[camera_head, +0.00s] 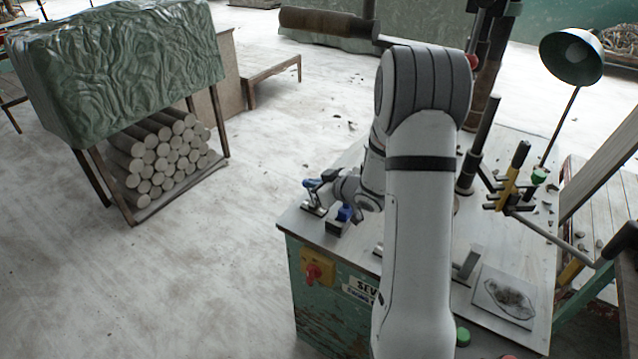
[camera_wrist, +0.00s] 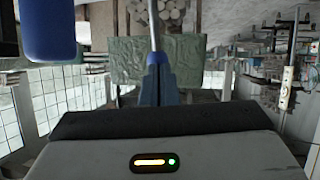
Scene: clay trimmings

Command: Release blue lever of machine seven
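My gripper (camera_head: 314,187) is over the near left corner of the machine's bench, pointing left. In the wrist view its dark blue fingers (camera_wrist: 160,82) are close together, with a thin metal rod (camera_wrist: 154,25) running between or just beyond their tips. Whether they clamp the rod is unclear. A blue knob or handle (camera_head: 345,213) stands on a dark block beside and below my wrist. A thick blue cylinder (camera_wrist: 52,30) is near the lens in the wrist view. I cannot tell which blue part is the lever. A partly hidden label (camera_head: 362,288) reads "SEV".
A red knob on a yellow box (camera_head: 318,270) is on the bench's front. A yellow-handled lever (camera_head: 510,178), a lamp (camera_head: 571,57) and a picture plate (camera_head: 503,298) are to the right. A cloth-covered rack of clay logs (camera_head: 165,160) stands left, with open floor between.

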